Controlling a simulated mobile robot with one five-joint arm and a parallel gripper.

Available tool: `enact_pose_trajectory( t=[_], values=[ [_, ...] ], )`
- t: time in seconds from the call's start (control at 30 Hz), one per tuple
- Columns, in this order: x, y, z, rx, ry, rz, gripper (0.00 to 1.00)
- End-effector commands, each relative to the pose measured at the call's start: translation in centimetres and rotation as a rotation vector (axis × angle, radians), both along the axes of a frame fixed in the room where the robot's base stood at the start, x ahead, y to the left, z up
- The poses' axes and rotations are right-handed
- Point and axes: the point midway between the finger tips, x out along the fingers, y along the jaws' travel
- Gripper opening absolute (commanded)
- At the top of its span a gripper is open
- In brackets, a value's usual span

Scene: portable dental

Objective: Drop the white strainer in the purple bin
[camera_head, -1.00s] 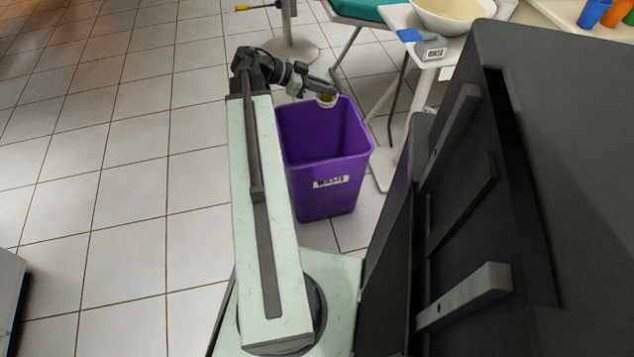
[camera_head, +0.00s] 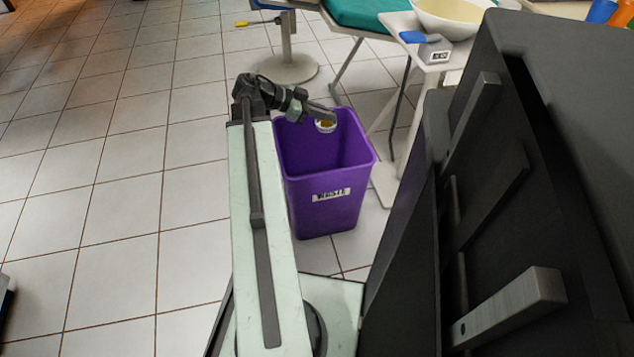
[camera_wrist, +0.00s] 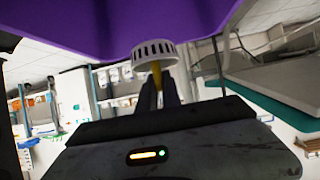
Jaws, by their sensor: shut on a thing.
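The white strainer (camera_head: 325,125) is a small round white piece with slots and a yellowish stem. It also shows in the wrist view (camera_wrist: 154,55), at the tips of my gripper. My gripper (camera_head: 320,112) is shut on the strainer, apparently by its yellow stem (camera_wrist: 157,76). In the head view, gripper and strainer appear over the opening of the purple bin (camera_head: 325,216). The bin stands upright on the floor with a white label on its front. In the wrist view the purple bin (camera_wrist: 130,25) fills the top, close behind the strainer. Exact height above the rim is unclear.
A white side table with a labelled box (camera_head: 435,50) and a white bowl (camera_head: 450,18) stands behind right of the bin. A green-padded chair (camera_head: 365,12) and a round stand base (camera_head: 286,70) are behind. Tiled floor at left is clear.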

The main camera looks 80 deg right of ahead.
Motion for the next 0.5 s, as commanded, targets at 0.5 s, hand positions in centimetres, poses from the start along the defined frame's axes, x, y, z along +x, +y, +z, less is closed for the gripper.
enact_pose_trajectory(
  t=[0.5],
  values=[
    [0.83, 0.26, 0.75, 0.0, 0.0, 0.002, 0.34]
  ],
)
